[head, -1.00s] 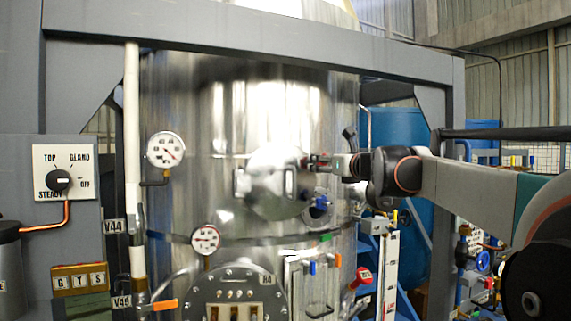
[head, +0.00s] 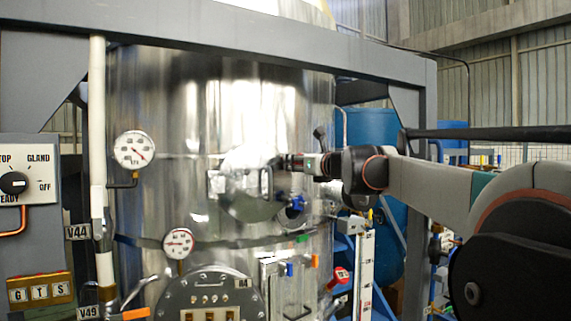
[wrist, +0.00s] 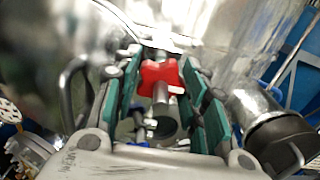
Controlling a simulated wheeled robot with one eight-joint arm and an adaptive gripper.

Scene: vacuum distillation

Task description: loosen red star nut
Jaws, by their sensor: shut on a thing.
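The red star nut (wrist: 160,74) shows in the wrist view on a metal stem, between the teal-padded fingers of my gripper (wrist: 163,62). The gripper is shut on the nut. In the head view my gripper (head: 284,162) reaches in from the right to the edge of a round polished cover (head: 245,205) on the steel vessel (head: 225,120). The nut itself cannot be made out there, as the gripper covers that spot.
A bar handle (head: 266,182) on the cover and a blue fitting (head: 297,203) sit close to my gripper. Dial gauges (head: 134,150) are on the left. A grey beam (head: 230,50) crosses above. A red-handled part (head: 340,277) and white scale (head: 364,270) stand lower right.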

